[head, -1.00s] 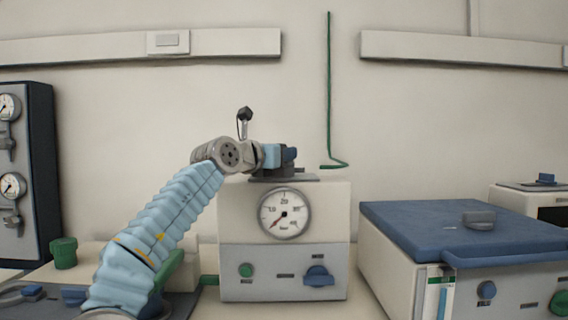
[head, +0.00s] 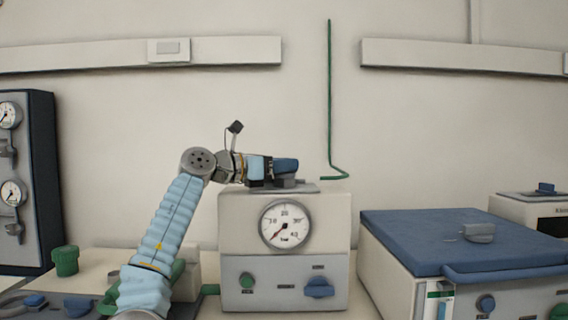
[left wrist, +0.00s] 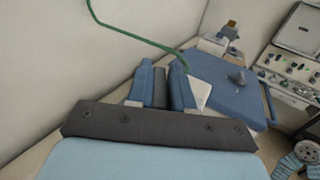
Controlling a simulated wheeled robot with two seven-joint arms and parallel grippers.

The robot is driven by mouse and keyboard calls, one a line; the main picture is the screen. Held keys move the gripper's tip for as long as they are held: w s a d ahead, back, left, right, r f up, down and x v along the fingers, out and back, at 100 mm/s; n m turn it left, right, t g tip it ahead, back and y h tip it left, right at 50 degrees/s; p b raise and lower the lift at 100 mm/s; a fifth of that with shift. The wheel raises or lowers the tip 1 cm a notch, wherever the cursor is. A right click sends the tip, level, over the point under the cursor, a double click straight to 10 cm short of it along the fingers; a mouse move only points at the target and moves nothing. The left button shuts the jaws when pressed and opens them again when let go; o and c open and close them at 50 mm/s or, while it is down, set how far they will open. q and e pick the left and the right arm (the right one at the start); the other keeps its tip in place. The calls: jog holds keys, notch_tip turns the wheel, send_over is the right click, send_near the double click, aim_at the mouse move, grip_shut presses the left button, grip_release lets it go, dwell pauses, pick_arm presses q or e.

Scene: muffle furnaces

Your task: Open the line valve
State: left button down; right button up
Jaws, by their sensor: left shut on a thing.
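A pale box with a round gauge (head: 286,223) stands on the bench in the middle of the head view. The gauge needle points to the lower left. My left gripper (head: 288,167) is at the box's top, reaching in from the left. In the left wrist view its two blue fingers are shut on a dark grey piece (left wrist: 160,88), which I take to be the line valve's handle. The fingers hide most of it. A blue knob (head: 319,287) and a green button (head: 247,281) are on the box's front.
A blue-lidded furnace (head: 455,240) stands to the right of the box. A dark gauge panel (head: 30,180) and a green knob (head: 66,261) are at the left. A green pipe (head: 330,100) runs down the wall behind the box.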

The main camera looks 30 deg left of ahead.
pick_arm(q)
jog(key=c, duration=1.1)
grip_release()
jog(key=shift+s+a, duration=0.15)
jog(key=shift+s, duration=0.05)
jog(key=b+v, duration=0.4)
jog(key=v, duration=0.9)
jog(key=shift+r, duration=0.1)
